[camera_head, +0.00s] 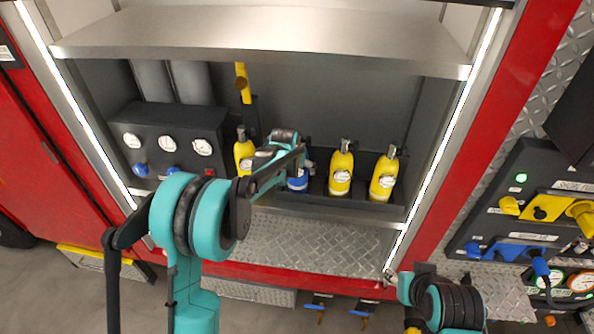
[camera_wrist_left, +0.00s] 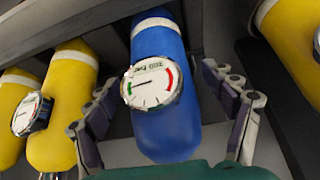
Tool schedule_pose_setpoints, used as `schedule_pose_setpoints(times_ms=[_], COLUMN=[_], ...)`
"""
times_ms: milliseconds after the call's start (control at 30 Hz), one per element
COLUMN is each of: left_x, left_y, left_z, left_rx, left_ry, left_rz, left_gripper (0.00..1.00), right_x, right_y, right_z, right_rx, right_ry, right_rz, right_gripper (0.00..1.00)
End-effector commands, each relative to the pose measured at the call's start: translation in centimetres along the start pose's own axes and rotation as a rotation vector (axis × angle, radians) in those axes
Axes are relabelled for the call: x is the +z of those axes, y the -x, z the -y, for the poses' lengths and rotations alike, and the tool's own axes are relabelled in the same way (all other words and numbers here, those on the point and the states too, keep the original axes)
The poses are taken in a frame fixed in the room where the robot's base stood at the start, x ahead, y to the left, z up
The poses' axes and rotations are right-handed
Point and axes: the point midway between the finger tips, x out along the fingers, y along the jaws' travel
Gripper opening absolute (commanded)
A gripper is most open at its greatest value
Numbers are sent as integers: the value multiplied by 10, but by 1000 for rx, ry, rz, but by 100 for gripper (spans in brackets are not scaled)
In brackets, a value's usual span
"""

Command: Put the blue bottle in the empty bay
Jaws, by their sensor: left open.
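The blue bottle (camera_head: 298,181) stands in the row of bottles on the compartment shelf, partly hidden by my left gripper in the head view. In the left wrist view the blue bottle (camera_wrist_left: 165,85), with a white band and a round gauge, fills the middle. My left gripper (camera_head: 290,157) is open, with one finger on each side of the bottle in the wrist view (camera_wrist_left: 165,110). A gap shows between each finger and the bottle. No empty bay can be made out; the bottle's seat is hidden. My right gripper cannot be made out; only part of that arm shows at lower right.
Yellow bottles stand left (camera_head: 243,152) and right (camera_head: 341,172) of the blue one, with another (camera_head: 385,177) farther right. A metal shelf (camera_head: 260,35) overhangs the row. A gauge box (camera_head: 170,145) stands at left. The tread-plate floor (camera_head: 310,240) in front is bare.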

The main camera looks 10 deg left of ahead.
Motion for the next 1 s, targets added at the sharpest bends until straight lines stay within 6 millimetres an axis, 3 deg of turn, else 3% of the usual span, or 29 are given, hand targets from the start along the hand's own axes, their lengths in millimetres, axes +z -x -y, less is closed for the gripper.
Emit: schedule_pose_setpoints(times_ms=[200,500,633,767,900,1000], left_x=[0,1,14,48,101,144], left_y=[52,90,117,165,215,241], left_z=[0,0,4,10,15,18], left_rx=[0,0,-4,-11,-20,-26], left_ry=[0,1,6,18,32,42], left_rz=[0,-1,-7,-21,-40,-54], left_gripper=[83,83,83,83,83,83], right_x=[-4,-6,-6,-6,-6,-6], right_y=[5,8,8,8,8,8], right_z=[0,0,0,0,0,0], right_rx=[0,0,0,0,0,0], right_ry=[0,0,0,0,0,0], right_rz=[0,0,0,0,0,0], right_gripper=[40,40,40,40,40,40])
